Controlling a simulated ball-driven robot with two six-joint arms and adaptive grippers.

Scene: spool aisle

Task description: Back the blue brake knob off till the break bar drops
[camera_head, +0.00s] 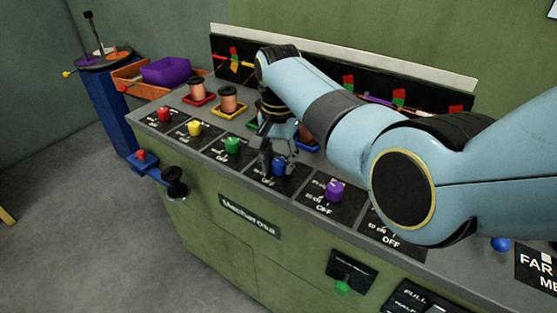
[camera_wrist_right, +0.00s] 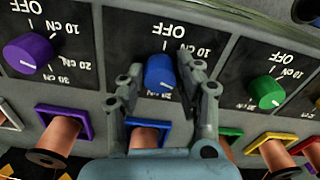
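The blue brake knob (camera_head: 279,166) sits on its dark dial plate in the middle of the sloped console, fourth in the row. It also shows in the right wrist view (camera_wrist_right: 160,73), its white pointer mark towards the numbered scale, away from OFF. My right gripper (camera_head: 272,158) reaches down over it. Coloured red and green flags (camera_head: 348,88) stand along the dark back panel; I cannot tell which part is the break bar. My left gripper is not in view.
Neighbouring green (camera_head: 232,145) and purple (camera_head: 334,190) knobs stand close on either side. Copper spools (camera_head: 228,99) in coloured trays stand behind the knobs. A purple bin (camera_head: 166,70) is at the back left. The floor at left is mostly clear.

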